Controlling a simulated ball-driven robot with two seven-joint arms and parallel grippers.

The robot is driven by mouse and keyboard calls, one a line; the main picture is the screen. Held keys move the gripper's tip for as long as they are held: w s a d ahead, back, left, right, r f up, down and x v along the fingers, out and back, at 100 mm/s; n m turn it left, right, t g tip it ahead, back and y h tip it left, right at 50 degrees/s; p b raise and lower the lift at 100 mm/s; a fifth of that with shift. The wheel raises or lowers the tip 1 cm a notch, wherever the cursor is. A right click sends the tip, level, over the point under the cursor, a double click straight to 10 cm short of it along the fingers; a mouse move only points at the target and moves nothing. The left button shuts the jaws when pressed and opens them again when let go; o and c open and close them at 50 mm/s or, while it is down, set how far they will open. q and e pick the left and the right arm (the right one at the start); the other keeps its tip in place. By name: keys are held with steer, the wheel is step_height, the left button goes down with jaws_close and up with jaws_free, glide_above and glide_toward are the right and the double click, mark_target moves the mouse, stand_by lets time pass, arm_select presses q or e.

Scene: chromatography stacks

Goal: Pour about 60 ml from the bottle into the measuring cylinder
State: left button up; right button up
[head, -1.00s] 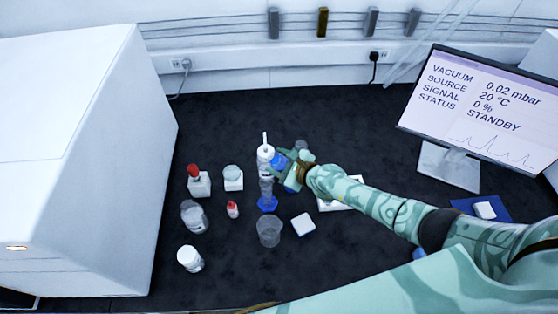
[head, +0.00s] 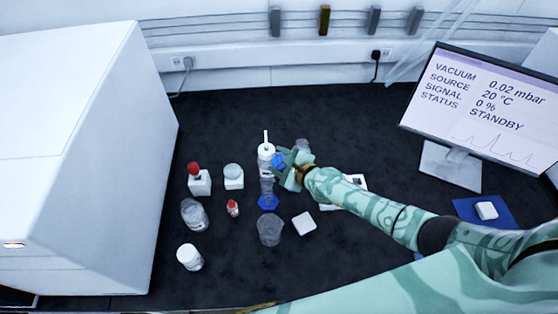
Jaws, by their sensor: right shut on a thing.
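The measuring cylinder (head: 267,187) is clear with a blue foot and stands upright left of my right gripper. My right gripper (head: 289,168) is shut on the bottle, just right of and above the cylinder's upper part. Of the bottle, a blue part (head: 278,160) shows at the gripper's left side, close over the cylinder's top. The fingers hide much of the bottle. Its exact tilt, any stream and the liquid level in the cylinder are too small to tell. My left gripper is out of view.
A white wash bottle (head: 265,151) stands right behind the cylinder. A clear beaker (head: 270,230) and a white block (head: 304,224) stand in front. Several small vessels, including a clear jar (head: 194,214), stand to the left. A monitor (head: 480,105) stands at right.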

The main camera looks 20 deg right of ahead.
steer(key=shift+f, duration=0.1)
stand_by(0.3)
steer(key=shift+f+n+t+b, duration=0.2)
steer(key=shift+n+t+b, duration=0.15)
steer(key=shift+n, duration=0.15)
steer(key=shift+f+h+b, duration=0.3)
steer(key=shift+b, duration=0.1)
steer(key=shift+n, duration=0.4)
steer(key=shift+f+n+t+h+b, duration=0.25)
steer(key=shift+n+t+h+b, duration=0.1)
steer(key=shift+b, duration=0.15)
